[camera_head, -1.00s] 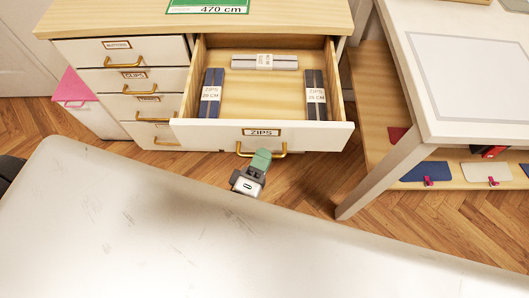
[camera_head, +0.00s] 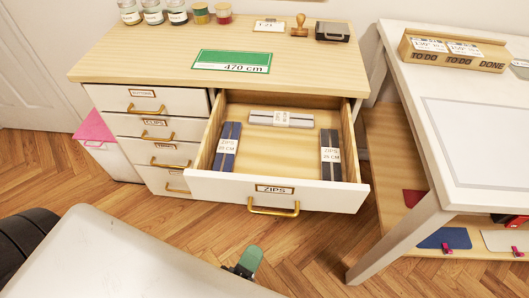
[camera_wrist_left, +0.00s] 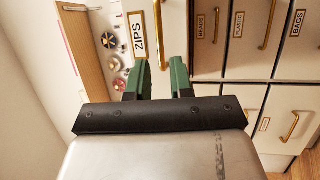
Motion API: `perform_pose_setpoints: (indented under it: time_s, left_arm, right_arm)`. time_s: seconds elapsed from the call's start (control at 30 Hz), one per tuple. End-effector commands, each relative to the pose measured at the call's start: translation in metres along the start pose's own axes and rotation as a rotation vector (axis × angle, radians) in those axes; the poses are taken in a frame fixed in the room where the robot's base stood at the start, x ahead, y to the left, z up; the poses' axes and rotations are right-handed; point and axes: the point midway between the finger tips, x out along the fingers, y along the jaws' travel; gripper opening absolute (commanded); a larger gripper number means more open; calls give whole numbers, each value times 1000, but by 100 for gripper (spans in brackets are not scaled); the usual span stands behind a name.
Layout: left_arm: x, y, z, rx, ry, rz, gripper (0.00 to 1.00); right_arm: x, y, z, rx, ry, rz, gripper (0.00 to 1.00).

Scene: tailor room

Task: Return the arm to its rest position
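My left gripper (camera_head: 245,262) shows in the head view below the open ZIPS drawer (camera_head: 262,190), clear of its brass handle (camera_head: 273,210). Its green fingers rise past the edge of my pale body at the bottom of the picture. In the left wrist view the left gripper (camera_wrist_left: 160,80) has its two green fingers apart with nothing between them. The ZIPS drawer front shows beyond them. The drawer stands pulled out and holds a grey zip pack (camera_head: 281,118), a blue one (camera_head: 228,146) and a dark one (camera_head: 330,154). My right gripper is not in view.
The cabinet top (camera_head: 160,62) bears jars, spools, a stamp and a green 470 cm card (camera_head: 231,61). A white table (camera_head: 445,190) with a wooden TO DO/DONE box (camera_head: 453,49) stands at right. A pink-lidded bin (camera_head: 91,125) is at left. Wooden floor lies between.

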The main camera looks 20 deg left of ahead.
Motion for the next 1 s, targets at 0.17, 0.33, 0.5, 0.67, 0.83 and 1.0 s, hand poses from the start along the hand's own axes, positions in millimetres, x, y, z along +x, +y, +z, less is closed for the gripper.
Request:
perform_pose_setpoints:
  time_s: [0.17,0.33,0.5,0.67,0.83,1.0]
  left_arm:
    - [0,0,0,3,-1,-1,22]
    - [0,-31,4,152,-78,-79,22]
    - [-20,-127,-1,552,-313,-332,22]
    - [-74,-221,-28,907,-617,-641,22]
    - [-158,-278,-61,1126,-983,-943,22]
    - [-222,-293,-77,1189,-1265,-1116,22]
  right_arm:
    - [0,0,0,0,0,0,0]
    - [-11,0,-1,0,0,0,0]
    - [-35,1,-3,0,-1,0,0]
    - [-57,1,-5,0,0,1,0]
    - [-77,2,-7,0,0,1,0]
    - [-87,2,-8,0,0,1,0]
